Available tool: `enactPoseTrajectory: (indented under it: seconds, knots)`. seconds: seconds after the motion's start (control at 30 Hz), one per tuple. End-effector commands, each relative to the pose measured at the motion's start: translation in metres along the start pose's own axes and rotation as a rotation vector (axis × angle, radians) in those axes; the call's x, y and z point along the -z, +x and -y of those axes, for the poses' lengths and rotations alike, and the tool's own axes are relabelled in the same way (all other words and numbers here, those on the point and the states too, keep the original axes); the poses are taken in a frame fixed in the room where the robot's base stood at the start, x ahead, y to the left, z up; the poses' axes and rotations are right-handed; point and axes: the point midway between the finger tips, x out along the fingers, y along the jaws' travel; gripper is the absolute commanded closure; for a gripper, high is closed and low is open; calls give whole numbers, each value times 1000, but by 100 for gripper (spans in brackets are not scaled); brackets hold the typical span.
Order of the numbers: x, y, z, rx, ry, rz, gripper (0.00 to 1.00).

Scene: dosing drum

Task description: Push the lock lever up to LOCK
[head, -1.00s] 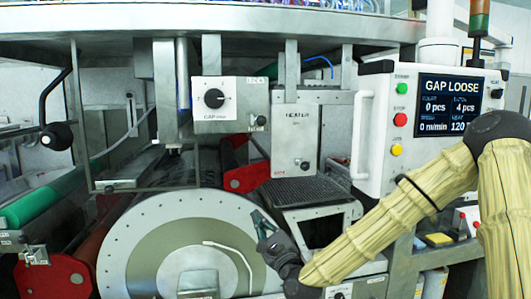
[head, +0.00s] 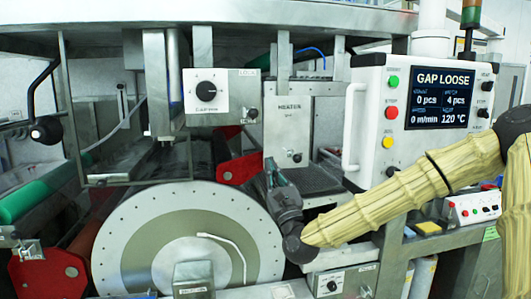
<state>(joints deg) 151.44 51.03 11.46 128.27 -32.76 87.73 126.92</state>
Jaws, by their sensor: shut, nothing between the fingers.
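The gap control box (head: 222,98) hangs in the upper middle of the head view. It has a black dial and a small label at its upper right that seems to read LOCK. A small dark lever (head: 252,113) sits at the box's lower right, below that label. My gripper (head: 270,166) is shut and empty. It points upward below and a little right of the lever, clearly apart from it in the picture. The display (head: 440,97) reads GAP LOOSE.
The grey heater box (head: 290,130) hangs right of the lever, close to my gripper. A large round drum plate (head: 130,225) stands below left. The control panel with its white handle (head: 350,130) is on the right. A red bracket (head: 236,170) lies just left of my gripper.

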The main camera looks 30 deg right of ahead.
Motion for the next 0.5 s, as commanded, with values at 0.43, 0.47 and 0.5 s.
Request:
enactPoseTrajectory:
  seconds: [0.43,0.47,0.5]
  knots:
    - [-4,73,0,-1,-3,0,100]
    - [-4,78,0,-1,-3,0,100]
    - [-4,85,0,-2,-3,0,100]
